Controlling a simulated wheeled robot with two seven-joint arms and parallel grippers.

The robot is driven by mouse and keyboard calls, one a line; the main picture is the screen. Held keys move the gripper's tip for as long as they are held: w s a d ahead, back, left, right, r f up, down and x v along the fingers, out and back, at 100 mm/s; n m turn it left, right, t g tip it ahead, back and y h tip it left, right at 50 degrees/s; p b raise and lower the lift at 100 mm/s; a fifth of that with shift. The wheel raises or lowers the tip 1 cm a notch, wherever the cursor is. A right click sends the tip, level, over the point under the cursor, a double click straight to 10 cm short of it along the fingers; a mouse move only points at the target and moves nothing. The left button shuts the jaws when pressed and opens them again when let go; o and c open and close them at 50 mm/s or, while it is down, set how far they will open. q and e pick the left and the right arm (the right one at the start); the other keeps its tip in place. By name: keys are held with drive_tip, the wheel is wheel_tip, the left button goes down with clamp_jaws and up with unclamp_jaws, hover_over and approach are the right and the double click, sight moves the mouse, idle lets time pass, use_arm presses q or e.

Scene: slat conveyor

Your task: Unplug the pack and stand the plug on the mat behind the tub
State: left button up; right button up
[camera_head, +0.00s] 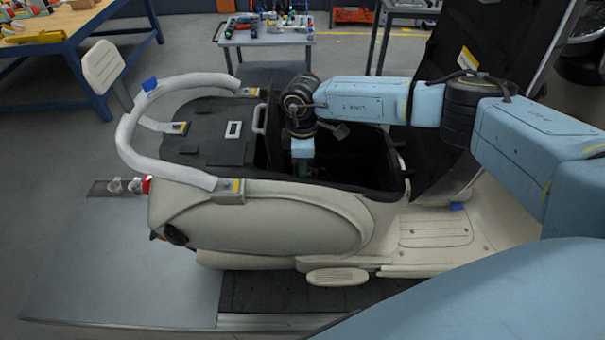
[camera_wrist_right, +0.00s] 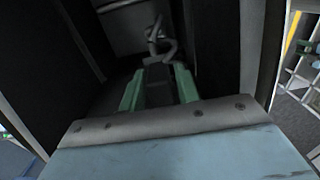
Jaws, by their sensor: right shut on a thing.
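The open black tub (camera_head: 350,182) is set into the cream scooter body. My right gripper (camera_wrist_right: 158,80) reaches down inside it, and its fingertips are hidden in the head view. In the right wrist view its green fingers are shut on a dark piece, likely the plug (camera_wrist_right: 158,94), with a looped grey cable (camera_wrist_right: 160,42) just beyond. Dark walls stand close on both sides; I cannot tell which belongs to the pack. A flat black surface, likely the mat (camera_head: 195,140), lies left of the tub. My left gripper is not in view.
A pale grab rail (camera_head: 132,125) curves around the black surface. A pale handle (camera_head: 258,118) stands at the tub's left edge. A tall black panel (camera_head: 480,60) rises on the right. A workbench (camera_head: 40,45) and a cart (camera_head: 265,38) stand farther back.

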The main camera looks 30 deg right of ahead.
wheel_tip(320, 180, up, 14)
drive_tip(key=shift+f, duration=0.2)
idle(3.4)
drive_tip(key=shift+a, duration=0.1)
wheel_tip(320, 180, up, 11)
idle(1.0)
drive_tip(key=shift+s+f, duration=0.1)
drive_tip(key=shift+f, duration=0.05)
drive_tip(key=w+a, duration=0.2)
drive_tip(key=a, duration=0.5)
drive_tip(key=w+a, duration=0.3)
drive_tip(key=a, duration=0.5)
drive_tip(key=shift+a+f, duration=0.15)
drive_tip(key=shift+a, duration=0.15)
